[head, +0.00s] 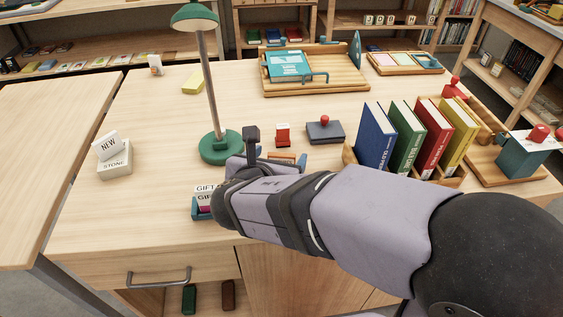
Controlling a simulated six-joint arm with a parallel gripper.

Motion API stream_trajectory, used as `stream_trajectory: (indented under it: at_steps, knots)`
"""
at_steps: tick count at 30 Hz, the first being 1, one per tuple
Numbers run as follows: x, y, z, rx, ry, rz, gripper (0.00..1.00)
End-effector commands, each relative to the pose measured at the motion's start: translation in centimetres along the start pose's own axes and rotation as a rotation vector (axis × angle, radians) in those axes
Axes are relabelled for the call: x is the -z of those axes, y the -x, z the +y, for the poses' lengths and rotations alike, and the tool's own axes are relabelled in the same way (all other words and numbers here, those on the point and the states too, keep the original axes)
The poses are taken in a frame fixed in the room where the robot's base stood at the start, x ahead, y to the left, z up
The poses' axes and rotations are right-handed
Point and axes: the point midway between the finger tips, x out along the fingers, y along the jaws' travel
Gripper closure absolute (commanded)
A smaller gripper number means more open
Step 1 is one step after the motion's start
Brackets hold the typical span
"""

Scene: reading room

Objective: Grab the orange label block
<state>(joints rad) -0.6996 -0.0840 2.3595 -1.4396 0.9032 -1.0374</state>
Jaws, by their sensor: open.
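A small red-orange block with a pale face (283,134) stands on the desk, right of the lamp. It is the nearest match to the orange label block, but I cannot tell for certain. Just in front of it an orange-brown edge (281,155) shows above my arm, mostly hidden. My gripper (251,142) is at the far end of my arm, left of the red-orange block and apart from it in the picture. Its fingertips are hard to make out. I see nothing held in it.
A green lamp (219,145) stands close left of my gripper. A dark stamp pad with a red-knobbed stamp (325,131) is to the right, then a rack of coloured books (407,140). A blue holder of cards (201,204) is partly behind my arm.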

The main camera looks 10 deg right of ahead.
Motion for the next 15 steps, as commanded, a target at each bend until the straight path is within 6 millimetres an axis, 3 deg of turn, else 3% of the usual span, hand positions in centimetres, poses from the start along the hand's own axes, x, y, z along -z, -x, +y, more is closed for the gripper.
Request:
stream_trajectory:
  at_steps: [15]
  knots:
    - [0.2,-2.3,0.0,0.001,-0.002,0.0,0.26]
